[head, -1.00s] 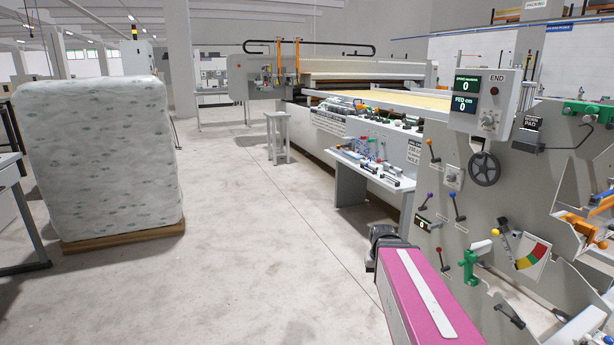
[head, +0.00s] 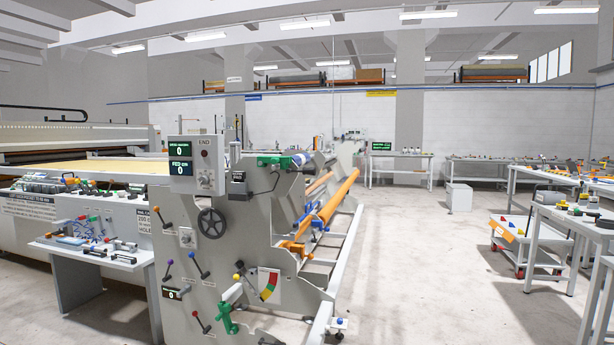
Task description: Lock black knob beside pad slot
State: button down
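The grey machine end plate (head: 200,262) stands left of centre in the head view. A small dark label (head: 238,177) with tiny lettering is near its top edge, right of the control box (head: 194,165). A dark fitting (head: 240,194) sits just below this label; at this size I cannot tell whether it is the black knob or whether it is locked. A black handwheel (head: 212,222) is mounted lower on the plate. I cannot make out a pad slot clearly. My gripper is not in view.
A side table (head: 75,246) with small tools stands left of the plate. Orange rollers (head: 335,202) run back along the machine's right. A white cart (head: 522,240) and workbenches (head: 575,225) stand at the right. Open floor (head: 420,270) lies between them and the machine.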

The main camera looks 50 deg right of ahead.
aim_at(312, 171)
jog(key=z, duration=1.9)
